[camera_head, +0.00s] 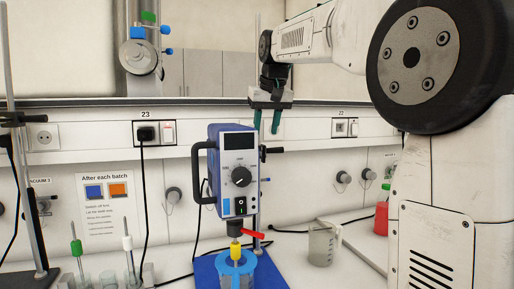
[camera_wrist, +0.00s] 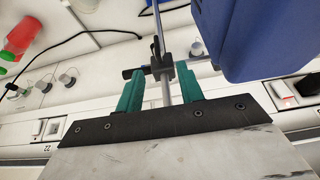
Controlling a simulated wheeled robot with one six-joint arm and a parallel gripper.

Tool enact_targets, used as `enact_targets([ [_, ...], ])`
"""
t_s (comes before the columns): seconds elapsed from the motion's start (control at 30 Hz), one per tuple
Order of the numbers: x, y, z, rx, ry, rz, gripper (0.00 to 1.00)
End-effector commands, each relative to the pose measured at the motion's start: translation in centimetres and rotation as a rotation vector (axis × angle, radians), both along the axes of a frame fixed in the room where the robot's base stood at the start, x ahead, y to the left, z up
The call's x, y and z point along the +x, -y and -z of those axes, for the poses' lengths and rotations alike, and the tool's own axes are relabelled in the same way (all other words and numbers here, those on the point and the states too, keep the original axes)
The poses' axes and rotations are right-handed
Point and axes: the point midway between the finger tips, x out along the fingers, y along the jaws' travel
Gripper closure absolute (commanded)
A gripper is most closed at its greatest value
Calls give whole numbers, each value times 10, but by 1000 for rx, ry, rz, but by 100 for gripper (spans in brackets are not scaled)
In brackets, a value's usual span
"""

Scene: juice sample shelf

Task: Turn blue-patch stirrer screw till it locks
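The blue stirrer (camera_head: 238,142) stands upright in the middle of the head view, with a light-blue patch (camera_head: 226,207) low on its grey front. A black screw knob (camera_head: 273,150) sticks out to its right at the stand clamp. My gripper (camera_head: 267,120) is above and behind the stirrer, fingers pointing down, open and empty. In the wrist view my gripper's green fingers (camera_wrist: 160,86) are apart. The black clamp (camera_wrist: 160,66) on the metal rod shows beyond and between them, apparently not touched. The stirrer's blue housing (camera_wrist: 250,35) is at upper right.
A blue beaker (camera_head: 235,270) sits below the stirrer, with a red lever (camera_head: 253,234) above it. A glass beaker (camera_head: 321,245) and a red bottle (camera_head: 382,212) stand to the right. A stand rod (camera_head: 30,190) rises at the left. A black cable (camera_head: 144,200) hangs from the wall.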

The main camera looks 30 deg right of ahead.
Motion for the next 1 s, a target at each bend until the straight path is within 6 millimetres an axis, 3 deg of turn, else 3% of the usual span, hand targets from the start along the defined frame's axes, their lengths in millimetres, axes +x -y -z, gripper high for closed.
enact_targets([
  [0.5,25,10,65,1,-2,5,63],
  [0.87,28,9,70,0,-1,3,63],
  [1.0,28,8,70,0,-1,2,100],
])
